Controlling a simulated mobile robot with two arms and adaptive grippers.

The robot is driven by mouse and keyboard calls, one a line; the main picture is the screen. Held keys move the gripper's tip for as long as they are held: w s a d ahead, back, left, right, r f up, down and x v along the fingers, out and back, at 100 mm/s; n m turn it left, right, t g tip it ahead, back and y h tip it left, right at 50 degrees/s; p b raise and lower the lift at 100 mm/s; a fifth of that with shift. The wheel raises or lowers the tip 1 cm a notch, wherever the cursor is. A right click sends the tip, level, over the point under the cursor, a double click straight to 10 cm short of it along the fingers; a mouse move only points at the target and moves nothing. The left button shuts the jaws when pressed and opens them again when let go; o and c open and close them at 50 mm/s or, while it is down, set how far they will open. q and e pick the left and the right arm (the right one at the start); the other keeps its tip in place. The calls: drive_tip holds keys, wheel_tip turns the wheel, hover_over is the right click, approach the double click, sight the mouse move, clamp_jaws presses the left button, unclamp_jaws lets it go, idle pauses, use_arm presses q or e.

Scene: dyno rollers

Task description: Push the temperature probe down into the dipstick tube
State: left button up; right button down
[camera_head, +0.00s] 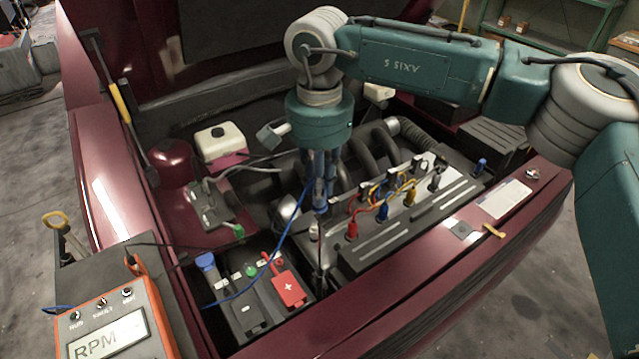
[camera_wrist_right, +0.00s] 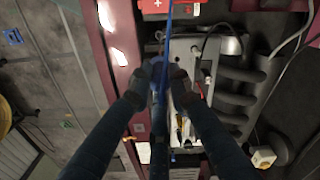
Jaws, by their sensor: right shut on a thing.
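My right gripper (camera_head: 320,208) points straight down over the engine's front left corner, behind the red battery terminal cover. It is shut on the blue temperature probe (camera_head: 320,196), whose thin blue cable runs down left across the battery. A thin dark upright rod or tube (camera_head: 321,270) stands below the fingertips; I cannot tell where probe ends and dipstick tube begins. In the wrist view the two fingers (camera_wrist_right: 158,75) close around the blue probe, and the blue cable (camera_wrist_right: 169,30) runs up past them. The tube's mouth is not clear in either view. My left gripper is not in view.
The battery (camera_head: 250,310) with its red cover (camera_head: 288,288) lies just left of the rod. Ignition leads (camera_head: 382,210) rise from the engine cover at right. An RPM meter (camera_head: 115,325) stands at the front left. The front body rail (camera_head: 420,270) runs along the near side.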

drive_tip(key=shift+f+b, duration=1)
drive_tip(key=shift+f, duration=0.5)
drive_tip(key=shift+r, duration=0.1)
